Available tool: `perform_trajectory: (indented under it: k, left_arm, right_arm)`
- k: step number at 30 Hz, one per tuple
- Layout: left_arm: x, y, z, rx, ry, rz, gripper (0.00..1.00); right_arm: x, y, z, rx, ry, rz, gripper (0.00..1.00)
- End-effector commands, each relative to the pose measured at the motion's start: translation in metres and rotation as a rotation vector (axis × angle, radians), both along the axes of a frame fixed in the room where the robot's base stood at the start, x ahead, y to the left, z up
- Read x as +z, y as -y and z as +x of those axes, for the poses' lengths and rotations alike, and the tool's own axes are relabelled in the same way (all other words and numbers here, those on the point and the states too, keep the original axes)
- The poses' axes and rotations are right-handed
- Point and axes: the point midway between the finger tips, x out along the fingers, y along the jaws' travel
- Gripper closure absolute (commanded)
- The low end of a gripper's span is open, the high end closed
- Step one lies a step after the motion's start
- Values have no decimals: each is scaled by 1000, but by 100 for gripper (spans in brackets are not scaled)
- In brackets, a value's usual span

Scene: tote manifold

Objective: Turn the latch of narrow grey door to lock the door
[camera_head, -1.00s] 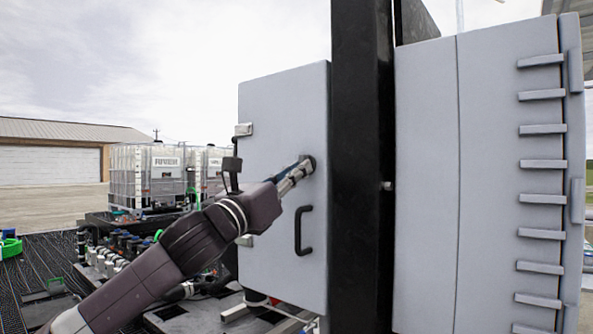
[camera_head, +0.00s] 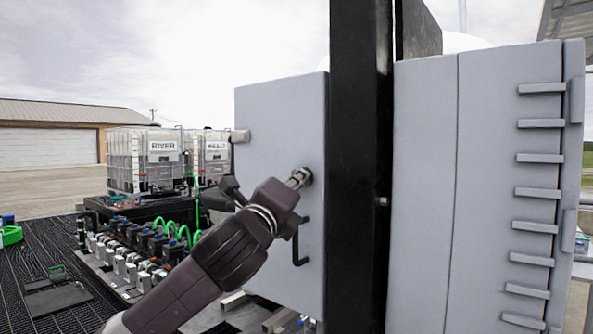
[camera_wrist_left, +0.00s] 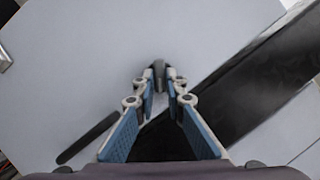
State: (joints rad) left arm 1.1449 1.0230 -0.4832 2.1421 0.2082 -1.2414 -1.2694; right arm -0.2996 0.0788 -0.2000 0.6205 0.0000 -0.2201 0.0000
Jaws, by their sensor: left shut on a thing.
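The narrow grey door (camera_head: 272,125) stands closed on its cabinet, left of the black post. Its latch is a small dark knob (camera_wrist_left: 159,70) near the door's right edge, mostly hidden by my fingers. My left gripper (camera_head: 302,178) reaches the latch from the lower left and is shut on it. In the left wrist view the two fingertips (camera_wrist_left: 159,80) press on both sides of the latch. A black handle (camera_head: 299,247) sits on the door just below, partly behind my arm; it also shows in the wrist view (camera_wrist_left: 88,138). My right gripper is not in view.
A black post (camera_head: 357,200) stands right of the door. A wide grey cabinet (camera_head: 425,200) with several ribs is beyond it. White tanks (camera_head: 146,160) and a manifold with green hoses (camera_head: 150,245) are at the left. A hinge (camera_head: 240,136) is on the door's left edge.

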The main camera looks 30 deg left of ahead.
Motion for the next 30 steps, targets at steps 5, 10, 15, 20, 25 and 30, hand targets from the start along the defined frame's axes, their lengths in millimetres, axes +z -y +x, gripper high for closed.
perform_trajectory:
  k: [5,10,15,20,25,30]
  left_arm:
    - [7,2,0,-2,-14,-167,100]
    - [8,3,0,-2,-25,-318,100]
    - [9,2,0,-1,-35,-444,100]
    - [8,2,0,0,-43,-534,100]
    - [8,2,0,-1,-47,-597,100]
    - [7,2,0,0,-49,-627,100]
  right_arm:
    - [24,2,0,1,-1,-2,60]
    - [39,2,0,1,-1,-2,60]
    - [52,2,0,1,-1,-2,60]
    - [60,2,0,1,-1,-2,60]
    - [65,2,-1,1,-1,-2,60]
    - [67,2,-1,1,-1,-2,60]
